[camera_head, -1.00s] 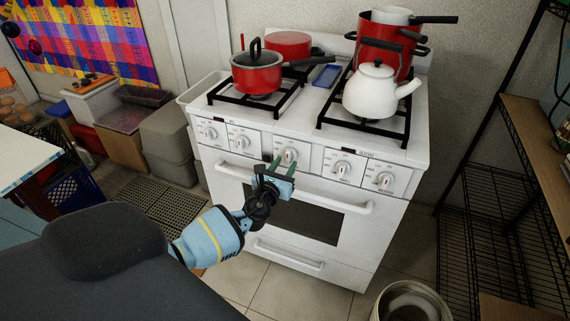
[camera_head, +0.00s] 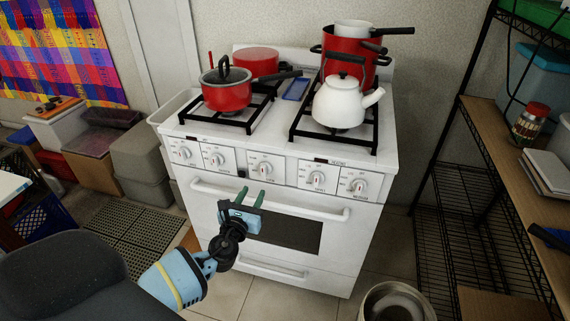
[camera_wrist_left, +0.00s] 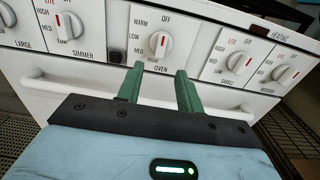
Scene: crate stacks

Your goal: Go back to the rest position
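My left gripper (camera_head: 252,195) is in front of the white stove (camera_head: 350,262), just below the middle oven knob (camera_head: 265,170) in the head view. Its two green fingers stand apart with nothing between them. In the left wrist view, the fingers (camera_wrist_left: 157,88) point at the stove front, below the oven knob (camera_wrist_left: 158,44), and appear clear of it. The oven door handle (camera_head: 300,207) runs across behind the gripper and is partly hidden by it. My right gripper shows in neither view.
A red pot (camera_head: 226,95), a white kettle (camera_head: 342,102) and a tall red pot (camera_head: 345,62) stand on the stove. A shelf rack (camera_head: 520,170) stands at right. A metal bin (camera_head: 395,303) is on the floor at front right. Grey containers (camera_head: 140,165) stand left of the stove.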

